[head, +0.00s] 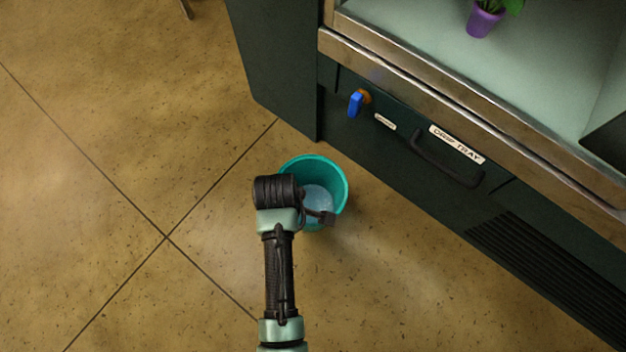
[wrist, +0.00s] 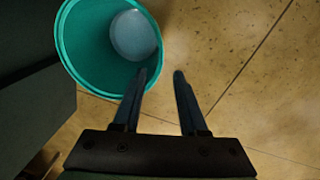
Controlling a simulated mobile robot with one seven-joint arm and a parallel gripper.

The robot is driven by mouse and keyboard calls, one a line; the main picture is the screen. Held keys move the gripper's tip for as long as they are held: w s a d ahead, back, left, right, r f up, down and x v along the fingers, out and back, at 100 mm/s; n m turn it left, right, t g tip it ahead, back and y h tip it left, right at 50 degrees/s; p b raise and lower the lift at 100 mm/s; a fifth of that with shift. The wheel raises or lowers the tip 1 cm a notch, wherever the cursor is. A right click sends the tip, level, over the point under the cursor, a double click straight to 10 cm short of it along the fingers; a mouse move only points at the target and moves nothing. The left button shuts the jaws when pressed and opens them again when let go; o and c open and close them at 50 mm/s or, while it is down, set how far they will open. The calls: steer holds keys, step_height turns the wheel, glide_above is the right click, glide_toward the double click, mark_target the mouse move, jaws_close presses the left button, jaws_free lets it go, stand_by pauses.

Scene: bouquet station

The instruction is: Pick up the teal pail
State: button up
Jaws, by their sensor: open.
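The teal pail (head: 338,172) stands on the tiled floor in front of the dark cabinet, with a pale bottom inside. My arm covers part of its left side in the head view. In the wrist view the pail (wrist: 84,62) fills the upper left. My gripper (wrist: 160,75) is open and empty. Its left finger overlaps the pail's near rim in the picture, and its right finger shows over bare floor. I cannot tell whether a finger touches the rim. In the head view my gripper (head: 326,217) is over the pail's near side.
The dark cabinet (head: 400,155) has a drip tray drawer with a handle (head: 445,160) and a blue tap lever (head: 355,103). A purple pot with a plant (head: 482,22) stands on the counter above. The floor (head: 130,150) at left is clear.

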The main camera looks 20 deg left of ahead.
steer(key=f+b, duration=0.1)
steer(key=f, duration=0.1)
steer(key=f+b, duration=0.3)
steer(key=f, duration=0.2)
steer(key=shift+w+b, duration=0.4)
steer(key=f+b, duration=0.5)
steer(key=shift+w, duration=0.35)
jaws_close()
stand_by(0.6)
steer(key=shift+w+r, duration=0.1)
